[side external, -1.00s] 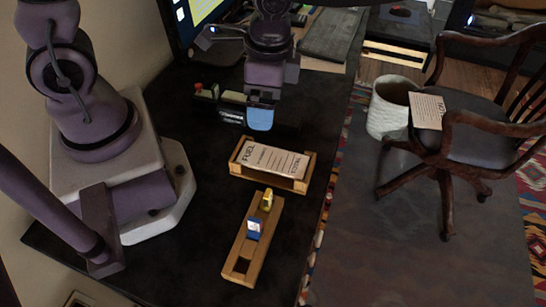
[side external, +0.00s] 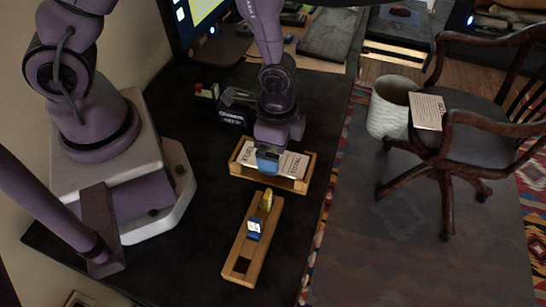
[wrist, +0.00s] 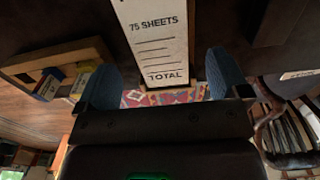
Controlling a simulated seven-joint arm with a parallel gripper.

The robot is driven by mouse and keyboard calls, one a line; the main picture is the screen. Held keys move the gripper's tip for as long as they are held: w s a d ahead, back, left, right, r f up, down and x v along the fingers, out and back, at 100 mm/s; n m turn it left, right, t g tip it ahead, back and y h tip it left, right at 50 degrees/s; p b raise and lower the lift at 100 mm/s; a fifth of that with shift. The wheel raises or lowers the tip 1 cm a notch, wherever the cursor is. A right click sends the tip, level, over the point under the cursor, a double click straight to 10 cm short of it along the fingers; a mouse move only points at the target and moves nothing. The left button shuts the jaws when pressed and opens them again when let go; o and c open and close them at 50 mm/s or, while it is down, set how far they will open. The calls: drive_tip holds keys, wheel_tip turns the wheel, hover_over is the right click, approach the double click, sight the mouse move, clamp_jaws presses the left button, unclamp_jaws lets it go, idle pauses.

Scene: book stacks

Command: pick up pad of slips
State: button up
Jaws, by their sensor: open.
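The pad of slips (side external: 291,163) is a white printed block lying in a shallow wooden tray (side external: 290,184) on the dark desk. My gripper (side external: 267,160) is over the tray and hides the middle of the pad. In the wrist view the pad (wrist: 153,30) shows the words "75 SHEETS" and "TOTAL", with ruled lines. The blue fingertips of my gripper (wrist: 163,80) are wide apart, one on each side of the pad's near end. They are open and hold nothing. Whether they touch the pad or tray cannot be told.
A narrow wooden holder (side external: 240,250) with a blue item (side external: 254,229) and a yellow item (side external: 267,200) stands in front of the tray. A black box (side external: 232,115) sits behind. The desk's right edge is close to the tray; a chair (side external: 470,140) stands beyond.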

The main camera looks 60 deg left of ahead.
drive_tip(key=shift+f, duration=1.2)
drive_tip(key=c, duration=1)
drive_tip(key=shift+r, duration=0.1)
